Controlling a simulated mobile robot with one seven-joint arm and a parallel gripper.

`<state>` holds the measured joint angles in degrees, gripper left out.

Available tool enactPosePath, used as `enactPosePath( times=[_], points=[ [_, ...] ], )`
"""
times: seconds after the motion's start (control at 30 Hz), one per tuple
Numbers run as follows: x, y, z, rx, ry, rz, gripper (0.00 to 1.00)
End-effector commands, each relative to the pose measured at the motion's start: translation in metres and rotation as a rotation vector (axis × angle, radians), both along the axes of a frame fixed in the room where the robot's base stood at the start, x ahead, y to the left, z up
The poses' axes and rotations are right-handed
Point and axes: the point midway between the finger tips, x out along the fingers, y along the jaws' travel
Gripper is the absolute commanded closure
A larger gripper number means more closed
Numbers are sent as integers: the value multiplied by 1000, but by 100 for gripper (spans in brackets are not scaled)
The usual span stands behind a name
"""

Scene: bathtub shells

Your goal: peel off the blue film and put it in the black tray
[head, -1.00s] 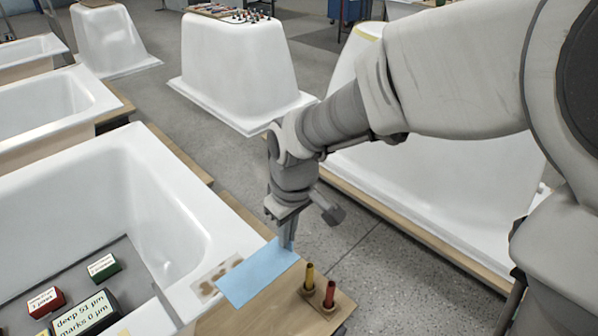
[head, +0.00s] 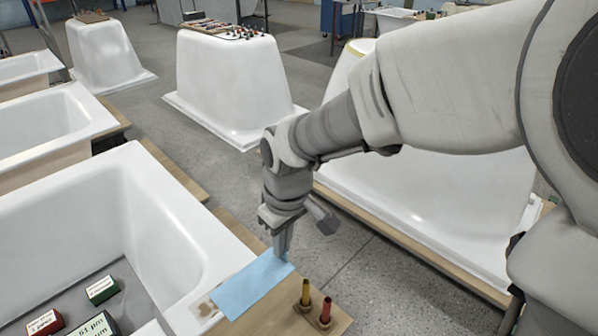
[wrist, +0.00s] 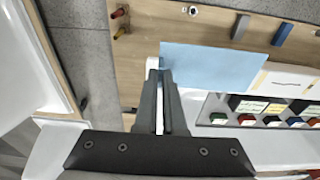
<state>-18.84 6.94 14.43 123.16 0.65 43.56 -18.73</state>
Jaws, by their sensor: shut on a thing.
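The blue film (head: 245,288) is a flat light-blue sheet over the wooden ledge beside the bathtub (head: 150,185) in the head view. My gripper (head: 281,256) is shut on the film's far right corner, with its fingers pointing down. In the wrist view the film (wrist: 220,65) spreads right from the fingertips of my gripper (wrist: 160,68). Whether the sheet touches the wood cannot be told. I cannot make out a black tray for certain; a dark grey surface (wrist: 218,103) with several labelled blocks shows inside the tub.
A yellow rod (head: 305,291) and a red rod (head: 325,311) stand upright on the ledge close to the film. A brown-stained pale patch (head: 207,308) shows at the film's left edge. Other white tub shells (head: 235,90) stand behind. Grey floor is open beyond the ledge.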

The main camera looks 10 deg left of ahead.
Motion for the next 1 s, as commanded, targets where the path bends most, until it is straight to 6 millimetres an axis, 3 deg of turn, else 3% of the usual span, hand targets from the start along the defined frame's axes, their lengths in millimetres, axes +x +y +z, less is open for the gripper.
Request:
enactPosePath(
  times=[1.0],
  points=[
    [0,0,39,1,-1,0,100]
  ],
)
